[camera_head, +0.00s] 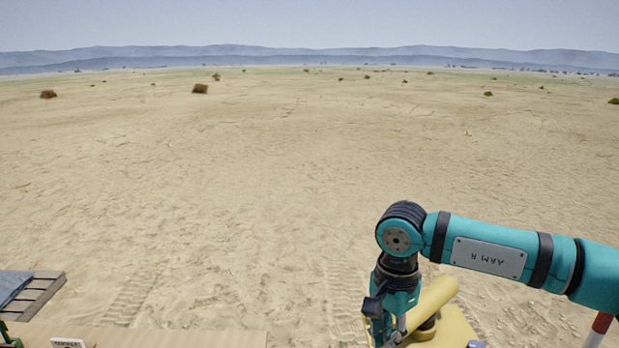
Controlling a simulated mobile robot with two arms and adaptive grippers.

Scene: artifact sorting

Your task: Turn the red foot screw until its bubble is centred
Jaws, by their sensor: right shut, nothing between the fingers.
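My right arm comes in from the right and bends down at its wrist. My right gripper (383,325) points down at the bottom of the head view, shut and empty, with its tips close to the lower edge of the picture. A yellow instrument (437,296) with a tube-shaped upper part stands just right of the gripper and is partly hidden by it. I cannot tell whether they touch. The red foot screw and the bubble are not visible. My left gripper is not in view.
A tan tabletop (160,336) runs along the bottom left, with a small white label card (67,343) on it. A wooden pallet (42,295) lies at the far left. A red and white pole (599,328) stands at the lower right. Open sand lies beyond.

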